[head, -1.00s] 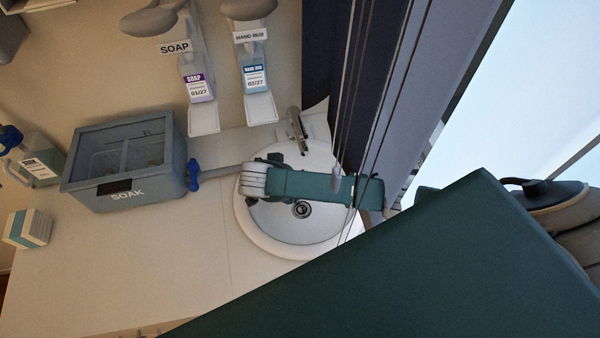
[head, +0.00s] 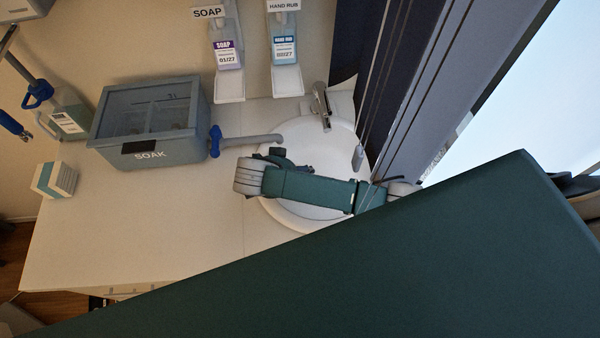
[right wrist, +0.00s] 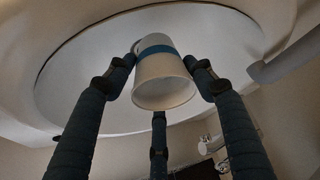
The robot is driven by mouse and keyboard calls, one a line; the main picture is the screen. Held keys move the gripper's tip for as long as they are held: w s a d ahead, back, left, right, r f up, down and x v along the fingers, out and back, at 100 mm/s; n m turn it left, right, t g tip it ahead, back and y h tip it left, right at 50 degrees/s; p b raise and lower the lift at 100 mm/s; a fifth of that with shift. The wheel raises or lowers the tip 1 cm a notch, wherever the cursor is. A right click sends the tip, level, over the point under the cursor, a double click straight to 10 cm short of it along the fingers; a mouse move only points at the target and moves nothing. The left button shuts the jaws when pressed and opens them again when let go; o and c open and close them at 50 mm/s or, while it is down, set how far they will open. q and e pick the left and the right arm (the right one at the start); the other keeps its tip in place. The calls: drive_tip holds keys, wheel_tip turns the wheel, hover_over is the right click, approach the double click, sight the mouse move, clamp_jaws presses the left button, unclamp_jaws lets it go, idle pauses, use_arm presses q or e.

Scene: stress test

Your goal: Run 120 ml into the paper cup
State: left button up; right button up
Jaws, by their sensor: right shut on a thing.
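My right gripper (head: 290,162) is over the white sink basin, just in front of the grey spout (head: 255,139) of the SOAK tank (head: 150,157). In the right wrist view its dark fingers (right wrist: 162,78) are closed around a white paper cup (right wrist: 165,92) with a blue band. The cup's contents cannot be made out, and the cup is hidden in the head view. The spout has a blue tap handle (head: 215,141) next to the tank. My left gripper is in neither view.
The sink (head: 318,143) has a metal faucet (head: 320,104) behind it. Soap (head: 226,50) and hand rub (head: 285,50) dispensers hang on the wall. A small box (head: 55,180) and a jug (head: 68,122) stand left of the tank. The front counter (head: 130,230) is clear.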

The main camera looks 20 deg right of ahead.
drive_tip(key=shift+s+a+r, duration=0.1)
drive_tip(key=shift+a+r, duration=0.05)
drive_tip(key=shift+r, duration=0.1)
idle(0.4)
drive_tip(key=shift+r, duration=1.9)
drive_tip(key=shift+r, duration=2)
drive_tip(key=shift+r, duration=0.1)
drive_tip(key=shift+r, duration=0.2)
